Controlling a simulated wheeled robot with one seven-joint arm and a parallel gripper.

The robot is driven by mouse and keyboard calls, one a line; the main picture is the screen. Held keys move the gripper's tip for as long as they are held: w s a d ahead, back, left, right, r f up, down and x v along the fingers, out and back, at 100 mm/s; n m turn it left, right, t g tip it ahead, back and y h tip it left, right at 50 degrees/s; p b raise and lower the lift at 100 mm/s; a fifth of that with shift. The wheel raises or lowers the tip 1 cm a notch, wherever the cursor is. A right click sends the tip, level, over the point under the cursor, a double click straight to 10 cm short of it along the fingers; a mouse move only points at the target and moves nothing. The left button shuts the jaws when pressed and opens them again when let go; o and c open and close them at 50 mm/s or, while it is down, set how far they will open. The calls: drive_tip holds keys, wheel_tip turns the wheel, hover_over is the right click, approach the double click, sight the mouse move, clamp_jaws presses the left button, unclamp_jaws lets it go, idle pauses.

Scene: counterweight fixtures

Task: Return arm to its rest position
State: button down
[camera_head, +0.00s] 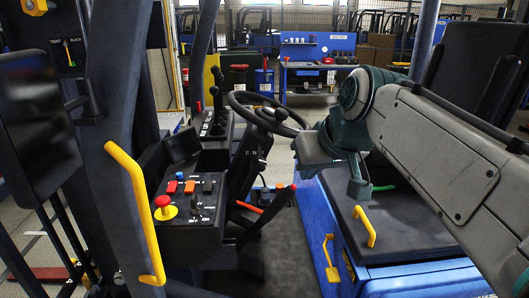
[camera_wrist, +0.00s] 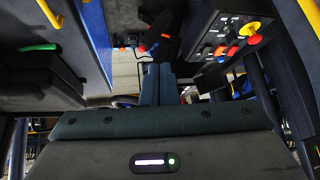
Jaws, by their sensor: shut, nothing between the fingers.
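My gripper (camera_wrist: 158,72) shows at the middle of the wrist view, with its dark teal fingers together and nothing between them. In the head view my arm comes in from the right edge, bends at a teal joint left of the seat back, and folds down over the blue vehicle's black seat base (camera_head: 400,222). The hand end there is partly hidden among the arm links. It is right of the steering wheel (camera_head: 248,97), and I cannot tell the exact gap to nearby parts.
A control panel (camera_head: 192,203) with a red knob (camera_head: 162,201) stands at left centre; it also shows in the wrist view (camera_wrist: 215,48). A dark screen (camera_head: 38,125) is at far left.

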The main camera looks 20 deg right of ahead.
drive_tip(key=s+a+f+g, duration=0.1)
drive_tip(key=s+a+f, duration=0.2)
drive_tip(key=a+f, duration=0.3)
drive_tip(key=s+a+f+n+g+b, duration=0.1)
drive_tip(key=s+a+f+g, duration=0.1)
drive_tip(key=a+f, duration=0.5)
wheel_tip(320, 180, down, 6)
drive_tip(key=shift+s+f+n, duration=0.1)
drive_tip(key=shift+s+n, duration=0.2)
drive_tip(key=shift+s, duration=0.2)
